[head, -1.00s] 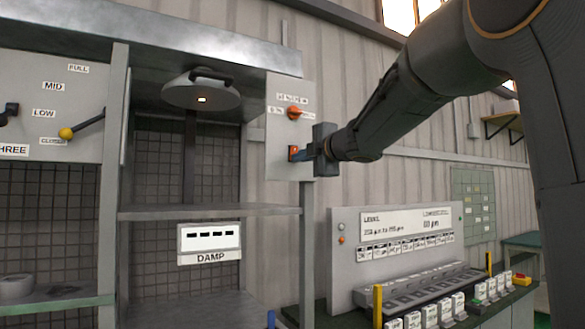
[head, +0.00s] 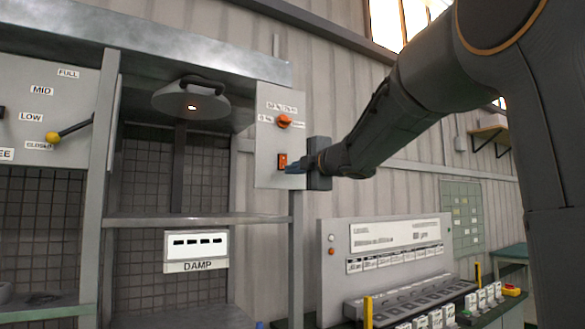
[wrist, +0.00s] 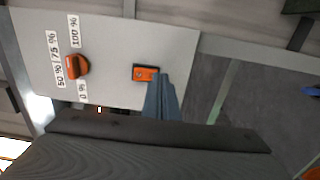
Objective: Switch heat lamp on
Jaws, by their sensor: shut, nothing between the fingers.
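The heat lamp (head: 191,98) is a round grey hood with a handle, under the canopy on the left; a small reddish glow shows at its middle. A grey control panel (head: 266,178) to its right carries an orange rocker switch (head: 282,161) below an orange dial (head: 284,121). The wrist view also shows the switch (wrist: 146,73) and the dial (wrist: 77,66). My gripper (head: 290,169) is shut and empty, its blue fingers at the lower edge of the switch. In the wrist view the fingertips (wrist: 156,80) are beside the switch; I cannot tell whether they touch.
Percentage labels surround the dial. A lever with a yellow knob (head: 53,138) is at the far left. A shelf (head: 200,219) and a DAMP sign (head: 196,251) are below the lamp. A bench unit (head: 390,232) with several small blocks stands at lower right.

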